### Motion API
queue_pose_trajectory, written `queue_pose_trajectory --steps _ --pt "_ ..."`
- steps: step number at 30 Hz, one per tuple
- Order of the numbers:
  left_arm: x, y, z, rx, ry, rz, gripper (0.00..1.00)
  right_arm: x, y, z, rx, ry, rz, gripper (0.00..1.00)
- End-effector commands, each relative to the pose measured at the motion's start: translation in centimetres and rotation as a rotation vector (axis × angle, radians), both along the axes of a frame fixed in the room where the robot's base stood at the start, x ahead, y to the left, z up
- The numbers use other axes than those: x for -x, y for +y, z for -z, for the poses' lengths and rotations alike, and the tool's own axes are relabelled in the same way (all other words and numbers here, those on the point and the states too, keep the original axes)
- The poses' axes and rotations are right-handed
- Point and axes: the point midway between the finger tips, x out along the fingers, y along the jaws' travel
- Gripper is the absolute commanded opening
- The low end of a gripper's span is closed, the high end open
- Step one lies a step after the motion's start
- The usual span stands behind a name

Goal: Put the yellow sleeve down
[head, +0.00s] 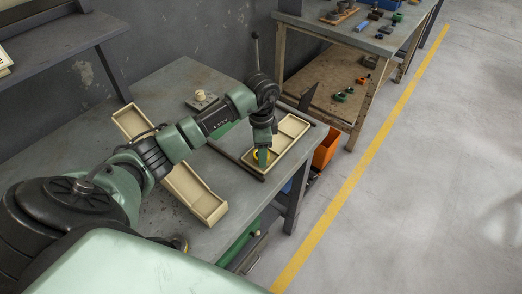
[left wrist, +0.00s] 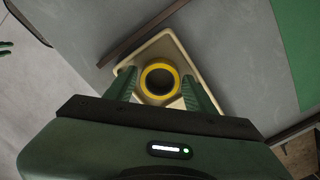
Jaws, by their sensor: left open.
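The yellow sleeve (left wrist: 174,73) is a short ring with a dark bore, seen end-on in the left wrist view. It is in the end compartment of a cream divided tray (left wrist: 152,47) on the grey bench. My left gripper (left wrist: 160,82) is open, with one green finger on each side of the sleeve and a gap visible beside it. In the head view my left gripper (head: 263,156) points down into the near compartment of the tray (head: 283,158), and only a little yellow of the sleeve (head: 256,154) shows behind the fingers. My right gripper is in neither view.
A long cream tray (head: 205,203) lies under my arm on the bench (head: 185,82). A dark bar edges the divided tray. An orange bin (head: 326,149) is below at right.

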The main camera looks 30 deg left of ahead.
Motion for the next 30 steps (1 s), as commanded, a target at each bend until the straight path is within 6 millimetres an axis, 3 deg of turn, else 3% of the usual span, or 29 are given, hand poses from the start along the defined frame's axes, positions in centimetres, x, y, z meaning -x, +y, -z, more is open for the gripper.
queue_pose_trajectory --steps 5,15,21,30 --pt "-0.1 0.0 -1.2 0.0 -0.003 0.0 0.54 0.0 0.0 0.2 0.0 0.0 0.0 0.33" --pt "-0.2 0.0 -8.2 0.0 -0.006 0.0 0.54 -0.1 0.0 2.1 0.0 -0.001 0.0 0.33" --pt "-0.1 0.1 -11.6 -0.002 -0.004 0.0 0.54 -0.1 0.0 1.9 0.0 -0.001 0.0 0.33" --pt "0.0 0.0 -12.4 0.001 0.001 -0.001 0.54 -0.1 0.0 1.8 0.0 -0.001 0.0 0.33"
